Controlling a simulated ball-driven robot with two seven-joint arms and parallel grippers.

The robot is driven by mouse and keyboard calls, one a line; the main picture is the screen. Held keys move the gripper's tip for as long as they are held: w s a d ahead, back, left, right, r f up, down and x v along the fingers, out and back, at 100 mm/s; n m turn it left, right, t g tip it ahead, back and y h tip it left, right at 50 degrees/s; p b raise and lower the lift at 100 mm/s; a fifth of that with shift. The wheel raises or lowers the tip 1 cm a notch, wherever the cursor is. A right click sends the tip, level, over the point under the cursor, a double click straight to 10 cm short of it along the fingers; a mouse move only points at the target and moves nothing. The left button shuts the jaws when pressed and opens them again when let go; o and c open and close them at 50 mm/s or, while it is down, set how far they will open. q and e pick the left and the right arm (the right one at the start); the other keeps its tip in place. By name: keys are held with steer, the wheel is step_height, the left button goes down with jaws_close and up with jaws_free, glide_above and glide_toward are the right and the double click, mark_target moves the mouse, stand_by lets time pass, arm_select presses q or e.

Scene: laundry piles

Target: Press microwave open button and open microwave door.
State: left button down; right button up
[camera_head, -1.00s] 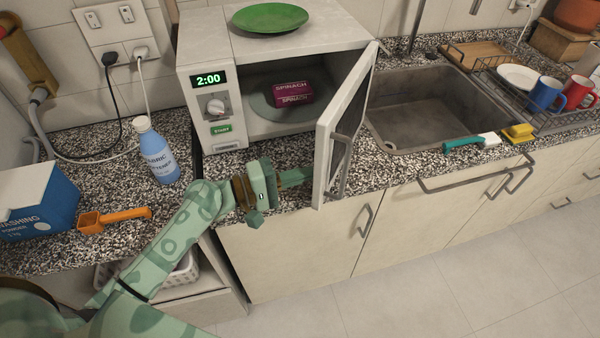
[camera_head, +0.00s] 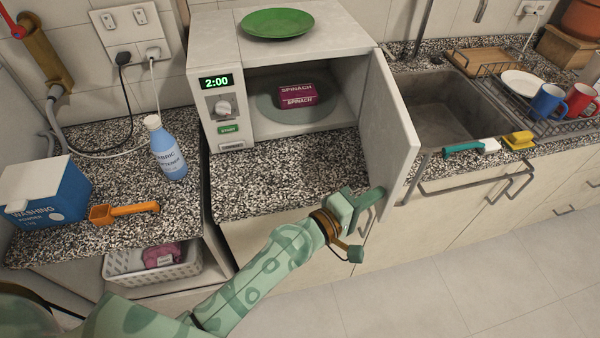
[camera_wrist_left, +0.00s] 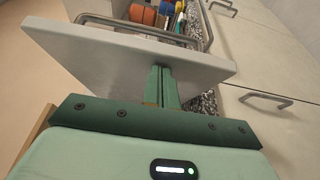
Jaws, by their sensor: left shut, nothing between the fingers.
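The white microwave (camera_head: 290,45) stands on the counter with its door (camera_head: 388,130) swung wide open to the right. Its lower panel button (camera_head: 231,146) shows below the green start button. A spinach box (camera_head: 296,96) sits inside on the round plate. My left gripper (camera_head: 372,203) is shut and empty at the lower edge of the door, on its inner side. In the left wrist view the closed fingers (camera_wrist_left: 161,86) reach up to the door panel (camera_wrist_left: 120,58); contact cannot be told for sure. The door handle (camera_wrist_left: 150,22) shows beyond the panel. My right gripper is not in view.
A green plate (camera_head: 277,23) lies on the microwave. A blue bottle (camera_head: 167,150), a washing powder box (camera_head: 45,192) and an orange scoop (camera_head: 125,211) stand left on the counter. The sink (camera_head: 445,108) lies right of the door. The floor in front is clear.

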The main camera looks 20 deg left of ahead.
mark_target(410, 191)
arm_select(q)
steer(key=shift+w+d, duration=0.25)
steer(key=shift+d, duration=0.7)
steer(key=shift+w+d, duration=0.2)
steer(key=shift+d, duration=0.7)
steer(key=shift+w+d, duration=0.25)
steer(key=shift+d, duration=0.7)
steer(key=shift+a, duration=0.1)
